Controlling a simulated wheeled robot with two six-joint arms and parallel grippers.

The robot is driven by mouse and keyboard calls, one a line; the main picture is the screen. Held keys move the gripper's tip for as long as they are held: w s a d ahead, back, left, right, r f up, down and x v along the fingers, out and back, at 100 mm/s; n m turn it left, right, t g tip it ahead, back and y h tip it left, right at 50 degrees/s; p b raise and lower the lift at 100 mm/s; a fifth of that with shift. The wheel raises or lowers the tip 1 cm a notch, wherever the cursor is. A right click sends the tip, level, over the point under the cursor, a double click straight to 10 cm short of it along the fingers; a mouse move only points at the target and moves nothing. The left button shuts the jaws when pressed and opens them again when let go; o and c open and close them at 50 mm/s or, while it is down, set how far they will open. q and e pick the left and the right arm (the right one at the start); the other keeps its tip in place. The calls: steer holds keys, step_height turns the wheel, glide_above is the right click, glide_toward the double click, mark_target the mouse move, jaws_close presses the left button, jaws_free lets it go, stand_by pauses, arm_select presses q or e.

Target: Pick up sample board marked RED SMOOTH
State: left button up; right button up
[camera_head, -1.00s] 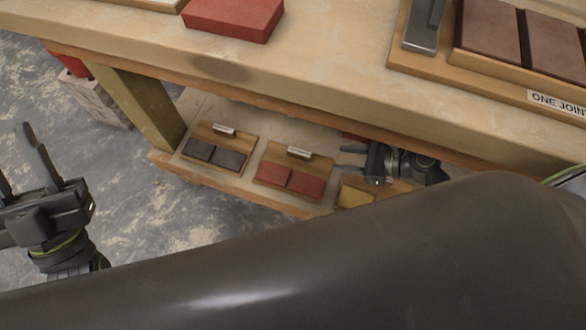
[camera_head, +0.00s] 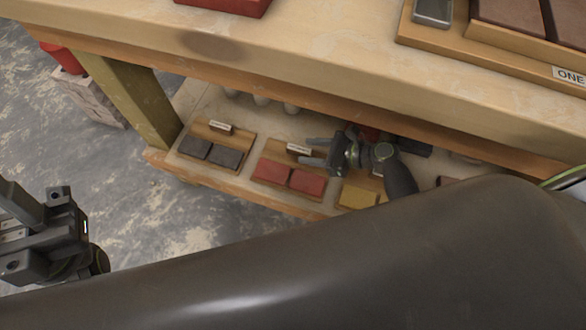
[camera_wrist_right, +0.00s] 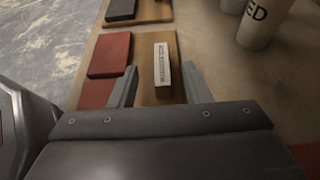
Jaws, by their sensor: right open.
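A wooden sample board with two red tiles (camera_head: 288,178) lies on the low shelf under the bench. Its raised block with a white label (camera_head: 299,149) stands at the back edge; the lettering is too small to read. My right gripper (camera_head: 306,151) is open at this block. In the right wrist view the labelled block (camera_wrist_right: 162,66) sits between the two spread fingers, with the red tiles (camera_wrist_right: 110,55) to the left. I cannot tell whether the fingers touch it. My left gripper (camera_head: 40,212) is at the left edge, partly cut off, away from the boards.
A dark-tiled board (camera_head: 212,152) lies left of the red one and a yellow-tiled board (camera_head: 358,196) lies right. Pale tubs (camera_head: 262,100) stand behind on the shelf; one (camera_wrist_right: 263,22) shows near my right gripper. The bench top (camera_head: 320,62) overhangs the shelf.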

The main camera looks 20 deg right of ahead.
mark_target(302, 150)
steer(key=b+x, duration=0.1)
steer(key=x, duration=0.3)
steer(key=shift+w+b, duration=0.2)
steer(key=shift+b, duration=0.1)
steer(key=shift+c, duration=0.3)
jaws_close()
